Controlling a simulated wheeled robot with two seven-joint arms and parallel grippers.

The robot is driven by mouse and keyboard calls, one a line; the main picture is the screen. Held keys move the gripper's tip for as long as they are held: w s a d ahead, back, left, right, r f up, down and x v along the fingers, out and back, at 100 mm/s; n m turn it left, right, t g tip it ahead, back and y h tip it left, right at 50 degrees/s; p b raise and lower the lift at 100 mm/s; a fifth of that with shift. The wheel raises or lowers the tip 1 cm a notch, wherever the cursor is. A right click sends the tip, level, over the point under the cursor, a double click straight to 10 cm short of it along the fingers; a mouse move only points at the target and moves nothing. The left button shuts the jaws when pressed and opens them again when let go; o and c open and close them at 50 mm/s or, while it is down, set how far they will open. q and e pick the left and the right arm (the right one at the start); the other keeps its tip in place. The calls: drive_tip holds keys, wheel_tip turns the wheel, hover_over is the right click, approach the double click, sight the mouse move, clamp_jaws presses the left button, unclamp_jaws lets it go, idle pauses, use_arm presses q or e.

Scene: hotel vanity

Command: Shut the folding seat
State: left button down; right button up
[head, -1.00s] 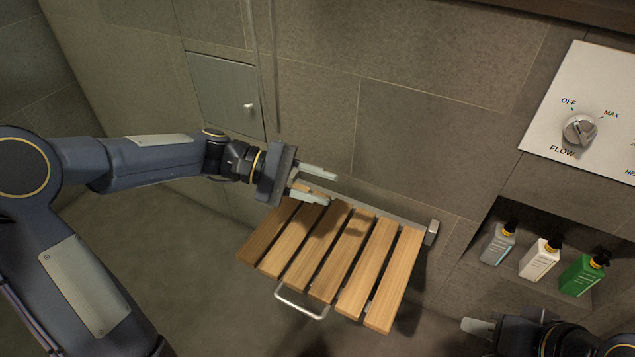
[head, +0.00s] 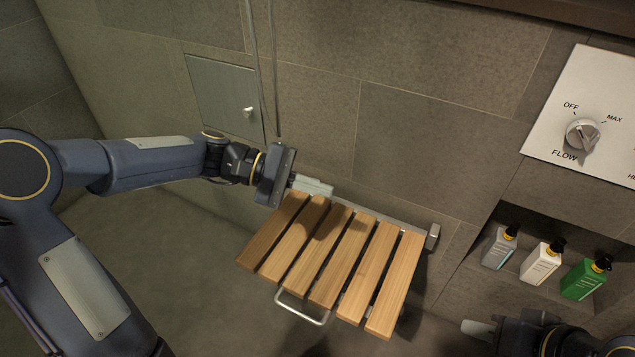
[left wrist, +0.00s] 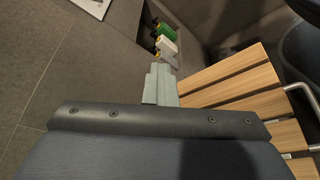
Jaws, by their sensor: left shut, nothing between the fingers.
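The folding seat (head: 332,258) is a row of wooden slats, folded down and standing out from the wall on a metal rail (head: 375,213). A metal loop handle (head: 302,308) is on its front edge. In the left wrist view the slats (left wrist: 236,88) show at the right. My left gripper (head: 318,187) is shut and empty, close to the wall and above the back left of the slats. Its closed fingers also show in the left wrist view (left wrist: 161,84). I cannot tell if they touch the seat. My right gripper (head: 478,328) shows partly at the bottom right, away from the seat.
A niche at the right holds a grey bottle (head: 499,248), a white bottle (head: 541,263) and a green bottle (head: 584,280). Above it is a flow knob (head: 581,134) on a white panel. A metal wall door (head: 222,95) is behind my left arm. The floor before the seat is clear.

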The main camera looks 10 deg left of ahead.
use_arm(q)
drive_tip(key=shift+w+a, duration=0.1)
drive_tip(key=shift+a, duration=0.05)
use_arm(e)
drive_tip(key=shift+w+a, duration=0.1)
drive_tip(key=shift+a, duration=0.05)
use_arm(q)
drive_tip(key=shift+s+d, duration=0.2)
use_arm(e)
drive_tip(key=shift+s+d, duration=0.2)
use_arm(q)
drive_tip(key=c, duration=2.2)
unclamp_jaws()
drive_tip(key=shift+s+d, duration=0.1)
drive_tip(key=c, duration=1.5)
unclamp_jaws()
drive_tip(key=shift+s+d, duration=0.2)
drive_tip(key=shift+s, duration=0.1)
drive_tip(key=shift+d, duration=0.1)
use_arm(e)
drive_tip(key=shift+s+d, duration=0.4)
drive_tip(key=shift+s, duration=0.05)
